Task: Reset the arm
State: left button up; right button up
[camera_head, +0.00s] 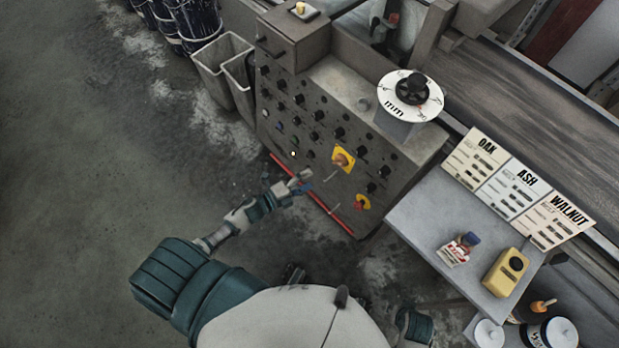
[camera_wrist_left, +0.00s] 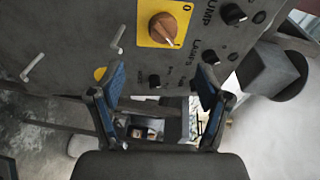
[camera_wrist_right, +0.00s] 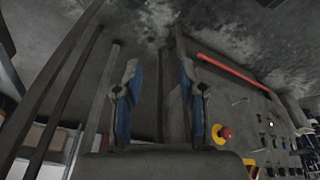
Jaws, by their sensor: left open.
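My left gripper (camera_head: 301,183) is in front of the lower part of the grey control panel (camera_head: 300,118), near a red bar on the panel's bottom edge. In the left wrist view the two blue-padded fingers of the left gripper (camera_wrist_left: 157,82) stand apart with nothing held between them. The panel with an orange knob on a yellow plate (camera_wrist_left: 163,25) fills the top of that view. My right gripper (camera_wrist_right: 159,75) shows in the right wrist view, its fingers apart and empty. In the head view it is hidden; only part of my right arm shows at the bottom.
A conveyor (camera_head: 530,95) runs behind. Grey bins (camera_head: 217,72) stand left of the panel. The floor at left is clear.

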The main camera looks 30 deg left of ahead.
dwell(0.3)
pick_arm(q)
jog(key=s+a+f+n+g+y+p, duration=0.25)
jog(key=s+f+n+y, duration=0.2)
jog(key=f+n, duration=0.25)
jog(key=s+a+f+n+g+y+p, duration=0.1)
jog(key=s+f+n+g+y+p, duration=0.2)
jog(key=s+f+n, duration=0.4)
jog(key=s+d+f+n+g, duration=0.2)
jog(key=s+f+n+g, duration=0.1)
jog(key=s, duration=0.5)
jog(key=s+d+f+n+g, duration=0.2)
jog(key=s+f+n+g, duration=0.1)
jog(key=s, duration=0.5)
notch_tip(320, 180, down, 2)
jog(key=shift+s+d+f+n+g+y+p, duration=0.3)
jog(key=shift+g+y+p, duration=0.15)
jog(key=shift+g, duration=0.4)
pick_arm(e)
jog(key=s+f, duration=0.4)
jog(key=f, duration=1.2)
jog(key=shift+d+f+g, duration=0.15)
jog(key=shift+d+g, duration=0.05)
jog(key=shift+g, duration=0.1)
pick_arm(q)
jog(key=shift+a, duration=0.1)
pick_arm(e)
jog(key=shift+s, duration=0.1)
